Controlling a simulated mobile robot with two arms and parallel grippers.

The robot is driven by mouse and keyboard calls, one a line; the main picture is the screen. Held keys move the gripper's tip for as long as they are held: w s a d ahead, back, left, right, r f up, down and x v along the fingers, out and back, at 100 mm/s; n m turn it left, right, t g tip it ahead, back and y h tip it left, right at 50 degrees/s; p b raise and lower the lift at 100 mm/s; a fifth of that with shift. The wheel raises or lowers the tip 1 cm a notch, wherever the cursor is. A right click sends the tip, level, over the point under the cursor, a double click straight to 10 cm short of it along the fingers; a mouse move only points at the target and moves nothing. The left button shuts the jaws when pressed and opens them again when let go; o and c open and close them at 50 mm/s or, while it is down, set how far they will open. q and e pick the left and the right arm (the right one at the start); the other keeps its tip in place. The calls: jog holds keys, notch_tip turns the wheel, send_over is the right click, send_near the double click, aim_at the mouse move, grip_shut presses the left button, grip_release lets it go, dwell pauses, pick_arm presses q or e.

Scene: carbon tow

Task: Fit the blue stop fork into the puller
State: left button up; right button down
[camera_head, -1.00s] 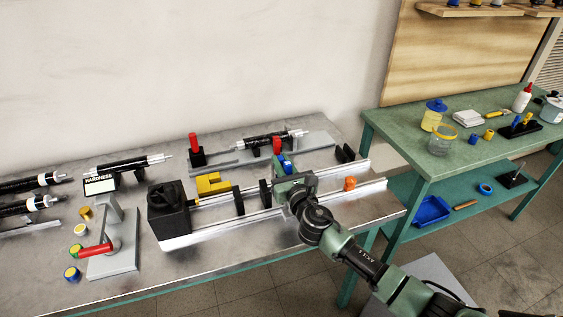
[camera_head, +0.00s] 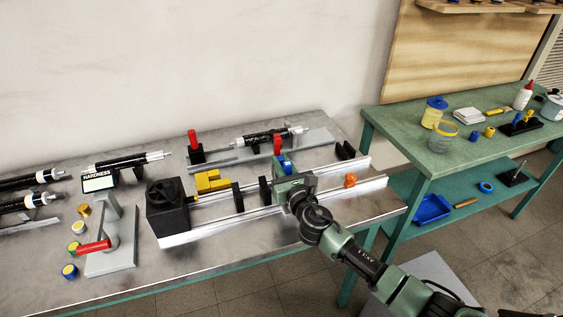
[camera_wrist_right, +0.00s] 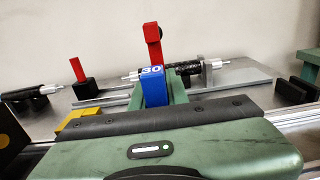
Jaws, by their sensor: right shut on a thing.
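The blue stop fork (camera_wrist_right: 153,87), marked "30", stands upright between the fingers of my right gripper (camera_wrist_right: 150,95) in the right wrist view. In the head view only a small blue part of the fork (camera_head: 283,165) shows. My right gripper (camera_head: 288,175) is shut on it, above the rails of the puller (camera_head: 240,213). The puller has a black block (camera_head: 167,208) at its left end, a yellow piece (camera_head: 212,181) and black plates. The lower end of the fork is hidden, so I cannot tell whether it touches the puller. My left gripper is not in view.
Behind the puller, a black roller (camera_head: 265,137) rests on a grey stand with red clamps (camera_head: 194,139). A hardness stand (camera_head: 112,245) with a red handle is at the left. An orange knob (camera_head: 350,180) sits at the puller's right. A green table (camera_head: 400,125) stands farther right.

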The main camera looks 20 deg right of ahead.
jog(key=shift+f+b, duration=0.7)
jog(key=shift+f, duration=0.2)
jog(key=c, duration=1.3)
grip_release()
